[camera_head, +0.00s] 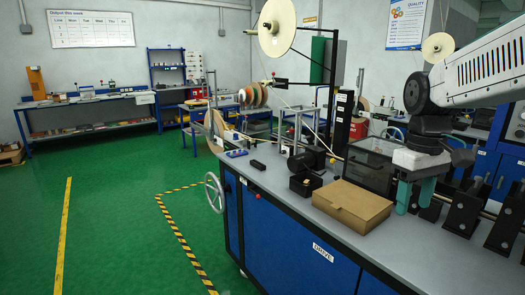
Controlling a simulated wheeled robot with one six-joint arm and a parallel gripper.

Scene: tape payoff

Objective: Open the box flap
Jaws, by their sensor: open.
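A brown cardboard box (351,206) sits on the grey top of the blue workbench, near its front edge. Its lid flap looks closed and lies flat. My gripper (415,193) hangs from the white arm at the right, with two teal fingers pointing down. The fingers are apart and nothing shows between them. The gripper is just right of the box and a little above the bench; I cannot tell whether a finger touches the box. The box's far right edge is close to the fingers.
A dark clear-walled bin (370,166) stands behind the box. Small black blocks (306,184) are to its left. Black brackets (463,212) stand right of my gripper. A handwheel (214,192) juts from the bench's left end. Green floor is free at left.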

